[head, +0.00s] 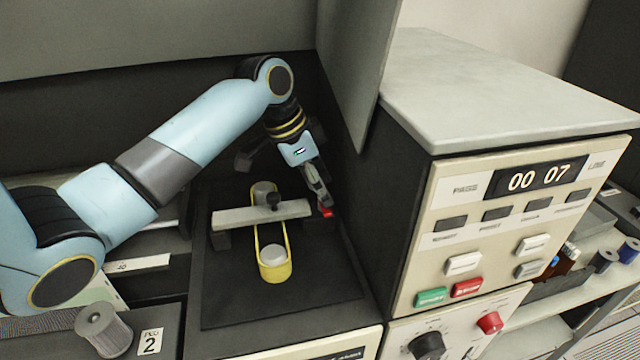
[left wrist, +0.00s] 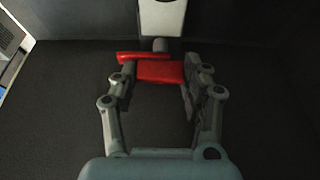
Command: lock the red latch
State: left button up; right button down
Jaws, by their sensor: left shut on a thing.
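The red latch (head: 326,212) is at the right end of a pale grey bar (head: 240,217) on the dark panel. In the left wrist view the latch (left wrist: 160,72) shows as a red block with a thin red strip toward its left. My left gripper (left wrist: 158,80) has one finger on each side of the red block and is shut on it. In the head view the left gripper (head: 325,203) reaches down to the bar's right end, and its fingers partly hide the latch. My right gripper is in neither view.
A yellow belt (head: 285,250) loops around two pale rollers under the bar. A tall cabinet (head: 500,90) with a counter and buttons stands close on the right. A grey spool (head: 104,330) is at lower left.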

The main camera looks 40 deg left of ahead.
pick_arm(q)
jog(key=m+g, duration=0.1)
jog(key=m, duration=0.2)
jog(key=shift+w+h, duration=0.1)
jog(key=shift+h, duration=0.3)
jog(key=m, duration=0.2)
jog(key=shift+w+m+g+h+b, duration=0.1)
jog(key=shift+m+g+h+b, duration=0.2)
jog(key=shift+m+g, duration=0.1)
jog(key=m+g+b, duration=0.1)
jog(key=m, duration=0.2)
jog(key=m+g+b, duration=0.1)
jog(key=m+b, duration=0.1)
jog(key=m, duration=0.2)
jog(key=shift+w+g, duration=0.1)
jog(key=shift+g, duration=0.3)
jog(key=shift+m+g, duration=0.3)
jog(key=shift+m, duration=0.7)
